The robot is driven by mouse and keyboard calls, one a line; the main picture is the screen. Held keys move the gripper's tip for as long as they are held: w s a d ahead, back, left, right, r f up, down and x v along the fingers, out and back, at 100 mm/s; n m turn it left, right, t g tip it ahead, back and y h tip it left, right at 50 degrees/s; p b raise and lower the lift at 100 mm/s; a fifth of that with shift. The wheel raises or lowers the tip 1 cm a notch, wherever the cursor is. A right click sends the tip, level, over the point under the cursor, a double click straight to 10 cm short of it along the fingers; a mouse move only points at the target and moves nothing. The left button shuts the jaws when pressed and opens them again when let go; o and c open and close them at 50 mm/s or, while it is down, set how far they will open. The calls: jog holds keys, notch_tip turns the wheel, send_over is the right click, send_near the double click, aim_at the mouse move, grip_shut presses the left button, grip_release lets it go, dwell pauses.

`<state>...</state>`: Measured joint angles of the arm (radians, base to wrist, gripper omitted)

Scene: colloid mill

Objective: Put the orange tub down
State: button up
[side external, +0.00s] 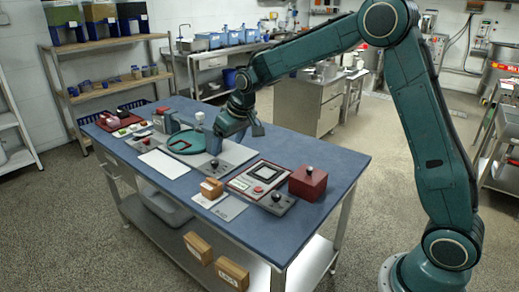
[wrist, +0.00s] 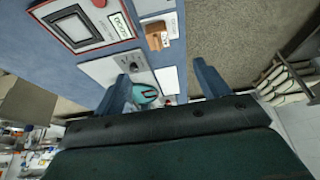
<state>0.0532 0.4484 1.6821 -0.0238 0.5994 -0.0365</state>
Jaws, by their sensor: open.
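My gripper (side external: 243,132) is above the blue table, near the grey plate with the teal ring. In the wrist view my gripper (wrist: 162,80) shows two fingers wide apart with nothing held between them. I cannot make out a clear orange tub. A small orange-brown box (side external: 211,188) sits on a white card near the table's front edge, apart from my gripper. It also shows in the wrist view (wrist: 156,35), beyond the fingertips. The teal ring (side external: 183,147) has a red part inside, and it partly shows between the fingers in the wrist view (wrist: 146,93).
A white sheet (side external: 164,164) lies left of the orange-brown box. A red tray (side external: 122,120) with small items is at the far left.

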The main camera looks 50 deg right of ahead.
jog(key=s+a+r, duration=0.1)
jog(key=s+r, duration=0.4)
jog(key=s, duration=0.4)
jog(key=s+a+r, duration=0.1)
jog(key=s+r, duration=0.5)
jog(key=s, duration=0.2)
jog(key=s+f, duration=0.2)
jog(key=s, duration=1.7)
jog(key=shift+s+a+t, duration=0.2)
jog(key=shift+s+t, duration=0.2)
